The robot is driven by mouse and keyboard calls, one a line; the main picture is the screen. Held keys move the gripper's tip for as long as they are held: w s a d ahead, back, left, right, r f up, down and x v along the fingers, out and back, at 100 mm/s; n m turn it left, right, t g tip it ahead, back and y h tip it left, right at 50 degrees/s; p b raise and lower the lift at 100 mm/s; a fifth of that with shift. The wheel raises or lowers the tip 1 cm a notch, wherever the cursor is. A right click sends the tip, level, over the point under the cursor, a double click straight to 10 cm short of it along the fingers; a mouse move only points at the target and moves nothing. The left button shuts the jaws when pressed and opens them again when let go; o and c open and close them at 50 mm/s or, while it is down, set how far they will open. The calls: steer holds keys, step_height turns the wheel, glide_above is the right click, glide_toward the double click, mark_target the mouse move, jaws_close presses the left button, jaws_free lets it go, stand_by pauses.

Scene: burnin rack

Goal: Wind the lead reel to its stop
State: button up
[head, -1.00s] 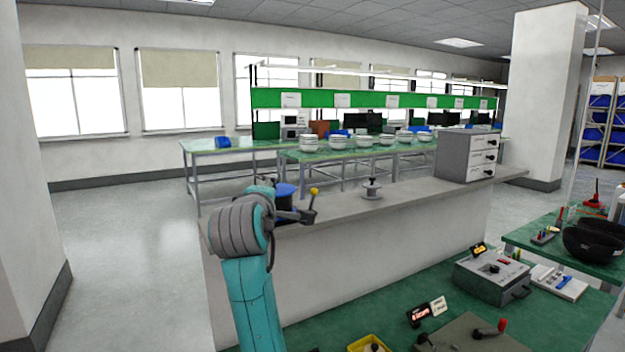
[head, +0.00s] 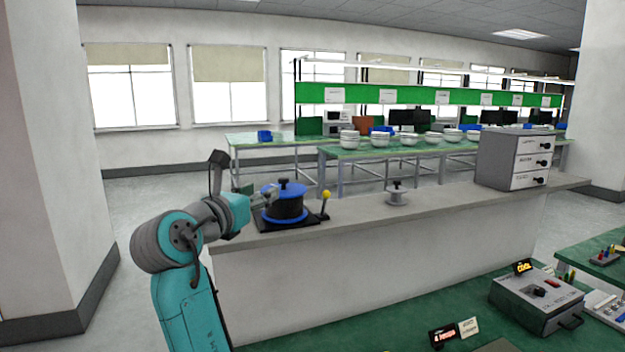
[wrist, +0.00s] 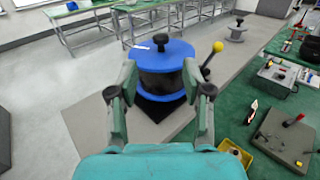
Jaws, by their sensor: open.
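The lead reel (head: 284,203) is a dark drum with blue flanges and a black top knob, upright on a dark base at the left end of the grey ledge. It also shows in the wrist view (wrist: 162,72). A lever with a yellow ball (head: 326,195) stands at its right side; the ball shows in the wrist view too (wrist: 218,47). My gripper (wrist: 160,90) is open, its two fingers apart on the near left and right of the reel. In the head view my gripper (head: 262,200) is at the reel's left. Contact with the reel cannot be told.
A small grey spool (head: 397,195) stands further right on the ledge (head: 440,203), before a grey drawer cabinet (head: 515,160). A green bench (head: 390,325) with a grey control box (head: 537,300) lies in front. The ledge between reel and spool is clear.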

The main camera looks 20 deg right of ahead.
mark_target(281, 181)
steer(key=x, duration=1)
steer(key=shift+w+d, duration=0.3)
jaws_close()
